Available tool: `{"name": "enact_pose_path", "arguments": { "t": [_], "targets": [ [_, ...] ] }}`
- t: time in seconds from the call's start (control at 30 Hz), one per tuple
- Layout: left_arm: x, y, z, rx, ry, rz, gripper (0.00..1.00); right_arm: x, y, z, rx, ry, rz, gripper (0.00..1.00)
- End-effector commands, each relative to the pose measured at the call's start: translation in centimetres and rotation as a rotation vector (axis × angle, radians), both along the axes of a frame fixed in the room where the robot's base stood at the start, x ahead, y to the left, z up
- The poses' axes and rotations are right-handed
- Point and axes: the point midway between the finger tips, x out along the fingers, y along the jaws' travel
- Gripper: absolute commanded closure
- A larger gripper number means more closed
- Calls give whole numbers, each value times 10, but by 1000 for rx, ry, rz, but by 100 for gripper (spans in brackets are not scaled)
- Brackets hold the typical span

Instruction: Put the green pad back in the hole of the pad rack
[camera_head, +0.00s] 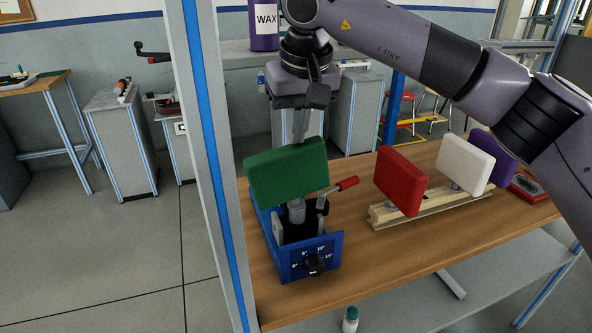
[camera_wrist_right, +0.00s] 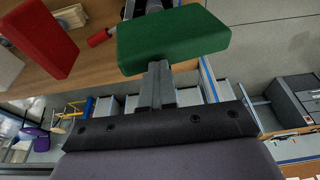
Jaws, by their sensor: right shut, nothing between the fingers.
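The green pad (camera_head: 288,172) sits upright on a grey post in the blue fixture (camera_head: 312,258), which has a dial and angle marks on its front. The pad rack (camera_head: 430,208) is a light wooden rail to the right, carrying a red pad (camera_head: 402,180), a white pad (camera_head: 465,164) and a purple pad (camera_head: 493,150). My right gripper (camera_head: 300,132) points down behind the green pad's top edge, shut and empty. In the wrist view the closed fingers (camera_wrist_right: 157,82) end at or near the green pad (camera_wrist_right: 172,38); contact is unclear. The rack's hole is not discernible. My left gripper is not in view.
A red-handled lever (camera_head: 346,184) sticks out beside the post. A metal frame post (camera_head: 210,150) with a blue strip stands left of the wooden table (camera_head: 385,255). A small bottle (camera_head: 350,320) is low at the front. The table front is clear.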

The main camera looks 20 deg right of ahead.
Motion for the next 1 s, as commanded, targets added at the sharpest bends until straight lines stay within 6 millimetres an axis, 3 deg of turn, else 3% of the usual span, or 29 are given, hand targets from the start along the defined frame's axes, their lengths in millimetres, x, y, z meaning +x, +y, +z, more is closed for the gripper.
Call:
{"name": "enact_pose_path", "arguments": {
  "t": [0.03, 0.27, 0.57, 0.8, 1.0],
  "targets": [
    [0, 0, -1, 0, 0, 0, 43, -1, 1, -10, -5, 18, 2, 100],
    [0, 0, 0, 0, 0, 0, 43, -1, 0, -8, -6, 18, 1, 100],
    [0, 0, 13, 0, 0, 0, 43, 0, -1, 16, -6, 16, -1, 100],
    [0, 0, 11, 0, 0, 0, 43, 0, -1, 32, -6, 11, -3, 100],
    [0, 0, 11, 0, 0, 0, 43, 0, -1, 35, -5, 11, -3, 100]
  ]
}}
